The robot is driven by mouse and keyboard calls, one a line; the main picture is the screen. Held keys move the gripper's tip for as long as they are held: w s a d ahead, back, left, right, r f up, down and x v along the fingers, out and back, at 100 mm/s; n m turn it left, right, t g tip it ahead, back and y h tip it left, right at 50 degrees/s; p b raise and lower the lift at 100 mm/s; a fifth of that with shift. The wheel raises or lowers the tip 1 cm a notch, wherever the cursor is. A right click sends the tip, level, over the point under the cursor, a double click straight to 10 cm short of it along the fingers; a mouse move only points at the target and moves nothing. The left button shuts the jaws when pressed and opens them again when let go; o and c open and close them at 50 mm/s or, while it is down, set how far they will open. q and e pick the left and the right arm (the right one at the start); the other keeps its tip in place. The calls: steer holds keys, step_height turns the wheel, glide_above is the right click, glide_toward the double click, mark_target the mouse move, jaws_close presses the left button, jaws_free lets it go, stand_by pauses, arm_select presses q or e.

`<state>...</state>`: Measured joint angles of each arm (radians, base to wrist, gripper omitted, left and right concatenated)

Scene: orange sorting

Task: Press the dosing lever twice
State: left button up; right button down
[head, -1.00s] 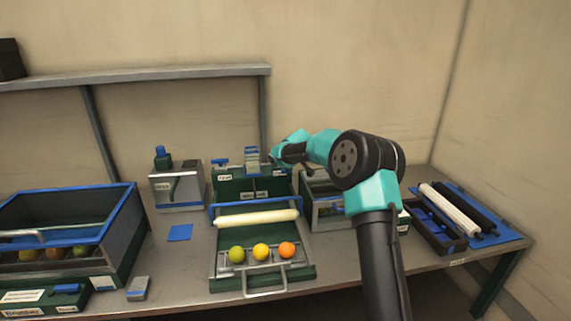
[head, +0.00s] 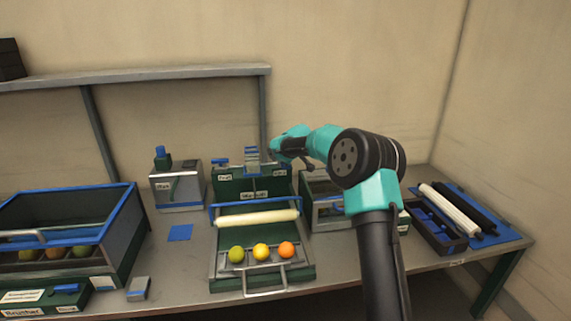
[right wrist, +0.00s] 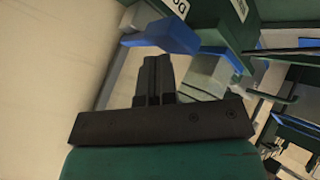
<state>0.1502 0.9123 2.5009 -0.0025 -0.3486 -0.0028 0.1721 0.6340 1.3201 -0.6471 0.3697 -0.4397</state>
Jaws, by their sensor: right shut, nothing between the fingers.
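My right gripper (head: 273,153) reaches the right end of the green dosing unit (head: 232,188) at the back of the table, and is small and partly hidden by its own wrist. In the right wrist view its fingers (right wrist: 154,78) are shut together with nothing between them. A blue lever (right wrist: 163,32) sticks out from a green housing (right wrist: 228,25) with a white label starting "Do". The lever is just beyond the fingertips; I cannot tell whether they touch. In the head view this lever is not clearly visible behind the gripper. My left gripper is out of view.
A tray (head: 218,283) with green, yellow and orange fruits and a pale roller (head: 257,218) stands in front. A grey machine (head: 178,190) and a blue-rimmed crate (head: 128,215) stand to the left. A grey bin (head: 322,210) and a rack of rollers (head: 435,228) are to the right.

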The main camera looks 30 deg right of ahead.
steer(key=shift+r, duration=0.85)
steer(key=shift+r, duration=2.5)
stand_by(0.6)
